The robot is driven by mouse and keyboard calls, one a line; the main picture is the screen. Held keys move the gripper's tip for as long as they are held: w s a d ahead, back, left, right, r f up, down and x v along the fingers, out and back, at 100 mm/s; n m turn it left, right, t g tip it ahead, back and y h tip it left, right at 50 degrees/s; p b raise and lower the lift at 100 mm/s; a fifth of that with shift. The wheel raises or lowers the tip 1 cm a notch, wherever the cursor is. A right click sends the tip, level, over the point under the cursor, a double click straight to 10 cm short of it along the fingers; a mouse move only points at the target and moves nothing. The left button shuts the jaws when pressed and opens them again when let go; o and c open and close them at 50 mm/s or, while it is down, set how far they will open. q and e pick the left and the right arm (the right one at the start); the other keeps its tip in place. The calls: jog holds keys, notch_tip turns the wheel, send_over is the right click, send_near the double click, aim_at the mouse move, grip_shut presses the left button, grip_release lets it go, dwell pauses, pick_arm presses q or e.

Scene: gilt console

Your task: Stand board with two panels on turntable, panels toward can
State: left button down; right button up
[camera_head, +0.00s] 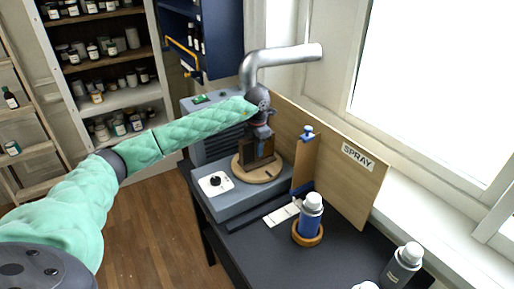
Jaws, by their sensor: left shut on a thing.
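My left gripper (260,129) is shut on a small upright board (261,149), with the fingers at its top. The board has dark brown faces and looks upright. Its lower edge is at the round wooden turntable (240,173); I cannot tell whether it touches. Which way its two panels face is too small to tell. A blue spray can (311,213) with a white cap stands in a wooden ring (307,239), to the front right of the turntable. My right gripper is not in view.
The turntable sits on a grey box with a white dial plate (214,184). A wooden strip (306,165) with a blue clamp and a "SPRAY" panel (357,185) stand to the right. A grey can (402,264) stands front right. A metal duct (285,57) hangs behind.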

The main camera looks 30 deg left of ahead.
pick_arm(q)
jog(key=shift+f, duration=0.15)
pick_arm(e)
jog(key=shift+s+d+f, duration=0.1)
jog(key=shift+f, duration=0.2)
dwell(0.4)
pick_arm(q)
jog(key=c, duration=1)
grip_release()
jog(key=shift+c, duration=0.2)
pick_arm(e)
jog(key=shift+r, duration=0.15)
pick_arm(q)
notch_tip(320, 180, up, 7)
jog(key=b, duration=0.3)
jog(key=shift+f, duration=0.2)
jog(key=shift+r+b, duration=0.35)
jog(key=shift+r, duration=0.3)
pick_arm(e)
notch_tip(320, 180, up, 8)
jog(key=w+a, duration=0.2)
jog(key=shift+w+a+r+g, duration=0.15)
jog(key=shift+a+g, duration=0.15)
